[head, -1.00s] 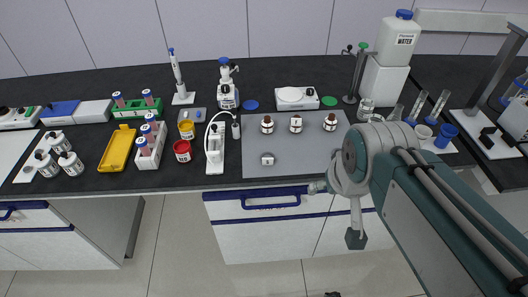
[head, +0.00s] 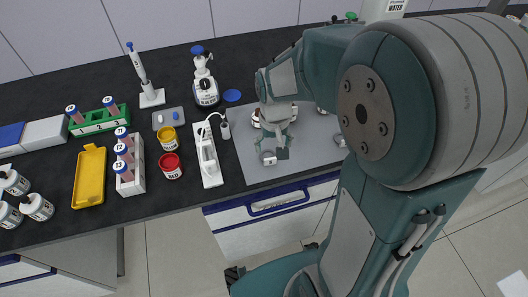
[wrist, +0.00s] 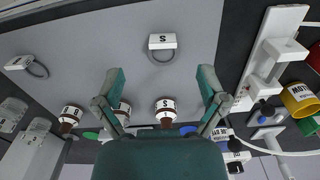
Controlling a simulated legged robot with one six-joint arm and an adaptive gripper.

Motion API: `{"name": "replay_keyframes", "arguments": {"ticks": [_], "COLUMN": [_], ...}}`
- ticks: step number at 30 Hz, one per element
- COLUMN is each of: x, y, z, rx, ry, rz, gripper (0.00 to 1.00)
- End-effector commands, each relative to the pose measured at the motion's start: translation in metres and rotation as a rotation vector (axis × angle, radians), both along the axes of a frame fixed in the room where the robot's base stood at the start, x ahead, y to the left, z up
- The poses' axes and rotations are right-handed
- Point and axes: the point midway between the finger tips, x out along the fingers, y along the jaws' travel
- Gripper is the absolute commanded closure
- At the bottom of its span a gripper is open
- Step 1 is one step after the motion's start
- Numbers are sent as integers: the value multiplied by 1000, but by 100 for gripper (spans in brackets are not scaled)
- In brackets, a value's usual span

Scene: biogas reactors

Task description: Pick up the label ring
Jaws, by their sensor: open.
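A label ring (wrist: 161,42), a small white tag marked with one character and a thin grey loop, lies on the grey mat (wrist: 100,40). It lies past my gripper's fingertips in the wrist view, roughly centred between them. In the head view this ring (head: 268,158) is near the mat's front edge, just left of my gripper (head: 279,152). A second label ring (wrist: 27,65) lies farther left in the wrist view. My gripper (wrist: 162,74) is open, with nothing between its fingers, above the mat and apart from the rings.
Small brown-capped bottles (wrist: 165,110) stand on the mat behind my gripper. A white stand with a hose (head: 208,155) is left of the mat. Red (head: 170,165) and yellow (head: 168,138) jars are beyond it. The mat around the near ring is clear.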

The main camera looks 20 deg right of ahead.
Motion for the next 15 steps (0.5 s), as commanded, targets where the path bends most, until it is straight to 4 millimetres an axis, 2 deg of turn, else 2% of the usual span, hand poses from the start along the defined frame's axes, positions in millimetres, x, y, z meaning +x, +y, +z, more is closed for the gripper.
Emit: {"name": "replay_keyframes", "arguments": {"ticks": [3, 10, 15], "x": [0, 2, 7], "y": [2, 4, 5], "z": [-19, -38, -63], "rx": [-2, -4, -4], "ry": [4, 2, 3], "rz": [1, 2, 2], "gripper": [9, 9, 9]}}
